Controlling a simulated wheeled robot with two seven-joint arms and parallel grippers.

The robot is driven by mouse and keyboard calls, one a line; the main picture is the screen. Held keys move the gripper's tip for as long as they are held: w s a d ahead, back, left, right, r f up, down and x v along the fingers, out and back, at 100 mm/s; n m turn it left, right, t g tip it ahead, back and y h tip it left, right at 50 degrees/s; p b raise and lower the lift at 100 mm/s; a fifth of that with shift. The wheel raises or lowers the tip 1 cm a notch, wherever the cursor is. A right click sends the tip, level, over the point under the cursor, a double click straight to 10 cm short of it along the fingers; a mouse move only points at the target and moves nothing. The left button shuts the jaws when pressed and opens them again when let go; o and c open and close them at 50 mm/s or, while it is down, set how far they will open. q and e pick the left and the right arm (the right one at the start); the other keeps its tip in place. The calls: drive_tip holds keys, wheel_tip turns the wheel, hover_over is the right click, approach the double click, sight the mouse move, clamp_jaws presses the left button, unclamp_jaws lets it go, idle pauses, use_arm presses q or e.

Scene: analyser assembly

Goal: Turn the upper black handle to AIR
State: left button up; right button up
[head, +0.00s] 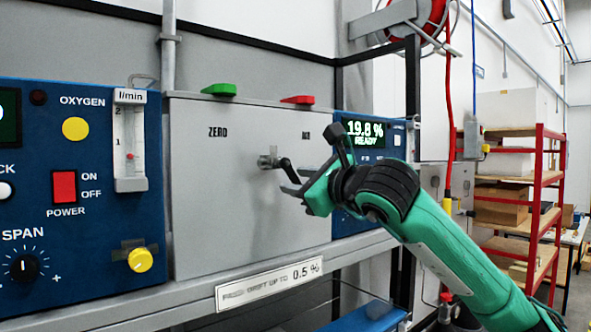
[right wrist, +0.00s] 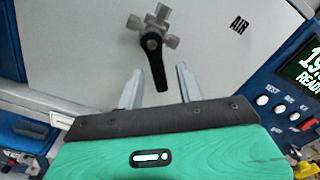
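The black handle (head: 287,168) sits on a metal valve (head: 268,158) in the middle of the grey panel. In the head view it points right and downward, below the AIR label (head: 305,135) and away from the ZERO label (head: 217,132). My right gripper (head: 292,181) is open at the handle's free end. In the right wrist view, the black handle (right wrist: 157,65) points toward my right gripper (right wrist: 159,72); its end shows between the two fingers, with a gap on each side. Whether a finger touches it I cannot tell. My left gripper is not in view.
A green tab (head: 219,89) and a red tab (head: 298,100) sit on the panel's top edge. A blue oxygen panel (head: 75,190) stands at left, and a blue display panel (head: 365,128) reading 19.8 % READY at right. A labelled ledge (head: 268,284) runs below.

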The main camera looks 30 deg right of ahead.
drive_tip(key=shift+w+a, duration=0.1)
drive_tip(key=shift+w, duration=0.55)
clamp_jaws()
